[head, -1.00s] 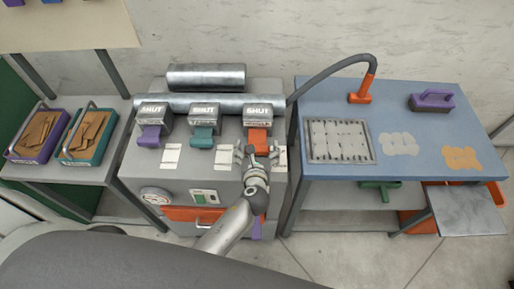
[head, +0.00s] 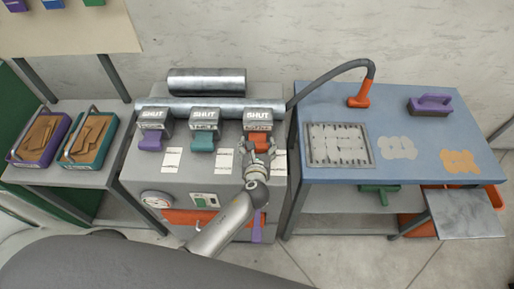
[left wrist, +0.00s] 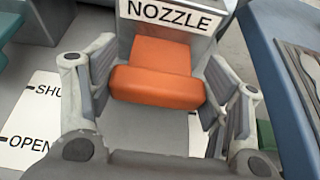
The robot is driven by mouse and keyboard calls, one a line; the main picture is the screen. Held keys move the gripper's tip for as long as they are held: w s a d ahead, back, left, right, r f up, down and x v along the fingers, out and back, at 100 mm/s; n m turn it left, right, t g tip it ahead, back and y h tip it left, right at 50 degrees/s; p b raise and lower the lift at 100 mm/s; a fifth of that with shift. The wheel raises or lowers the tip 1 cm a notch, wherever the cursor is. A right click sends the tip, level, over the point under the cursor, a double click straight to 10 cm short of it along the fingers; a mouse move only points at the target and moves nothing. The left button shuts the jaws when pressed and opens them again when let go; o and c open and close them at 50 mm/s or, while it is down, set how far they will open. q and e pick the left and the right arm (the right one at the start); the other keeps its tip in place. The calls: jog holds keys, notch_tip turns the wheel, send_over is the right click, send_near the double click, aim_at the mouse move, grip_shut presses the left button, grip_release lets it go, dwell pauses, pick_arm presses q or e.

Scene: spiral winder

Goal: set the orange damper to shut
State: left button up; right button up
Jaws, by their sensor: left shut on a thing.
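The orange damper (head: 256,137) is the rightmost of three coloured levers on the grey machine. It sticks out from under a box whose front plate reads NOZZLE in the left wrist view, where its broad orange handle (left wrist: 158,88) fills the middle. My left gripper (head: 258,149) is at this handle, with one finger on each side of it, shut on it; it also shows in the left wrist view (left wrist: 160,92). White scale cards beside the lever carry SHUT above OPEN; the lever's exact setting is hard to read. My right gripper is not in view.
A purple lever (head: 150,142) and a teal lever (head: 202,142) sit left of the orange one. A metal pipe (head: 208,104) runs behind the boxes. A blue table (head: 400,120) stands close on the right, with a hose and orange nozzle (head: 358,101).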

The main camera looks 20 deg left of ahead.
pick_arm(q)
jog(key=o, duration=1)
jog(key=shift+w+r, duration=0.1)
jog(key=shift+r, duration=0.05)
jog(key=o, duration=0.5)
jog(key=shift+w+a, duration=0.1)
jog(key=shift+w, duration=0.05)
jog(key=shift+c, duration=0.2)
jog(key=shift+s, duration=0.25)
jog(key=v, duration=1.1)
jog(key=shift+s, duration=0.35)
